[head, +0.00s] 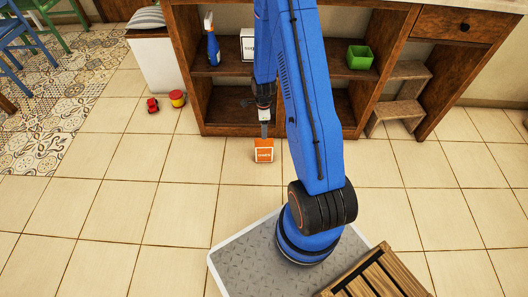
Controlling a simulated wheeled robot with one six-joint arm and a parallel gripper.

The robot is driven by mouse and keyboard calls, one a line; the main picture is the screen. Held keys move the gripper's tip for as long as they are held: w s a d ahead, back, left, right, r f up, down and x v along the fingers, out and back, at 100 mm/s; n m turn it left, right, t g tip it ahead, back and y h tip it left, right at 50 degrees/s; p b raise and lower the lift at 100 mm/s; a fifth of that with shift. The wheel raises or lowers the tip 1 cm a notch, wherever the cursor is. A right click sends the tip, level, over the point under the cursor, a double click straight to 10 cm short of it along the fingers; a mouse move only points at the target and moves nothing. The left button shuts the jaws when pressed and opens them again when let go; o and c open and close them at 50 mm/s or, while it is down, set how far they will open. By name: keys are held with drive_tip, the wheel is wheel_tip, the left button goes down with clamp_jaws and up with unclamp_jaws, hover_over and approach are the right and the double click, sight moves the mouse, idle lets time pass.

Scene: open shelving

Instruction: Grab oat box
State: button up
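An orange box (264,154) with a white label stands on the tiled floor in front of the shelving. The label is too small to read surely, so I cannot tell whether it is the oat box. My gripper (265,132) points down directly over this box, at its top edge. I cannot tell whether the fingers touch or hold it, or whether they are open. A white box (248,45) with dark lettering stands on the upper shelf, partly hidden behind my arm.
The wooden shelving (225,104) also holds a blue spray bottle (213,48) and a green container (360,57). A small red toy (152,105) and a red-and-yellow tub (177,98) lie on the floor at left. A wooden step (397,109) stands at right. Floor around the orange box is clear.

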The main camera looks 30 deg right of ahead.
sight(264, 143)
wheel_tip(264, 143, down, 13)
drive_tip(key=shift+s+d+f, duration=0.1)
drive_tip(key=shift+d+f, duration=0.05)
drive_tip(key=shift+w+d+f, duration=0.1)
drive_tip(key=shift+w+f, duration=0.1)
drive_tip(key=shift+f, duration=1.25)
drive_tip(key=shift+w+d+f, duration=0.1)
drive_tip(key=shift+w+f, duration=0.05)
drive_tip(key=shift+f, duration=1.3)
drive_tip(key=shift+c, duration=0.4)
drive_tip(key=c, duration=1.4)
drive_tip(key=shift+r, duration=0.1)
